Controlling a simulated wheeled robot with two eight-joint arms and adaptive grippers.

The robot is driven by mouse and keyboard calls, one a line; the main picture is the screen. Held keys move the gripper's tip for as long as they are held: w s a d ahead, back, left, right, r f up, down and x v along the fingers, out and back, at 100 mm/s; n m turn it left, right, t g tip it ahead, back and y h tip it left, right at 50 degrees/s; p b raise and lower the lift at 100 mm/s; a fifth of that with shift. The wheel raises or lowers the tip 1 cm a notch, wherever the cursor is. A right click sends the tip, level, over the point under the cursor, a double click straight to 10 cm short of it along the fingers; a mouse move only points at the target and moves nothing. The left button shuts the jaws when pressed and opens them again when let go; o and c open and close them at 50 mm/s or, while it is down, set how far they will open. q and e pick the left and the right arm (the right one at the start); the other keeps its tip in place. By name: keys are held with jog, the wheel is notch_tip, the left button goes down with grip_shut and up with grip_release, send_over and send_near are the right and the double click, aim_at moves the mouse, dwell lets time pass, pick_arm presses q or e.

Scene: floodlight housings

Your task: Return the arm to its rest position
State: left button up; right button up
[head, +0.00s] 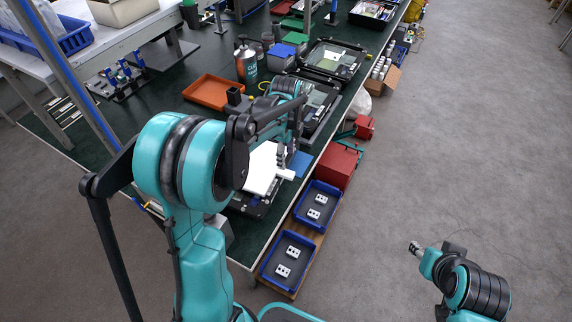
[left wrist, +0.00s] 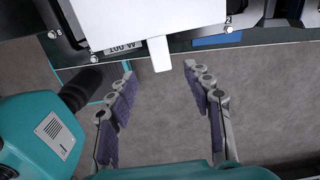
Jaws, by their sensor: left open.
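My left arm reaches over the dark green workbench (head: 150,98), with its left gripper (head: 283,160) at the bench's right edge. In the left wrist view the left gripper (left wrist: 158,68) is open, its fingers spread wide with nothing clamped between them. A white panel (head: 262,168) with a narrow tab lies just beyond the fingertips; it also shows in the left wrist view (left wrist: 150,22). The tab points toward the gap between the fingers. My right gripper (head: 415,248) is out over bare floor at the lower right, too small to read its fingers.
Two blue trays (head: 262,270) with small metal parts stand beside the bench. A red box (head: 339,165) is behind them. An orange tray (head: 212,92), a spray can (head: 246,65) and black housings (head: 330,60) occupy the bench. The grey floor at right (head: 480,130) is clear.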

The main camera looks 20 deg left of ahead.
pick_arm(q)
jog(key=s+d+r+n+t, duration=0.4)
jog(key=s+d+r+n, duration=0.1)
jog(key=s+r+n, duration=0.5)
jog(key=s+d+f+n+t, duration=0.2)
jog(key=s+f+n+t, duration=0.1)
jog(key=s+n, duration=0.4)
jog(key=shift+s+d+f+n+b, duration=0.2)
jog(key=shift+s+n+b, duration=0.15)
jog(key=shift+s, duration=0.65)
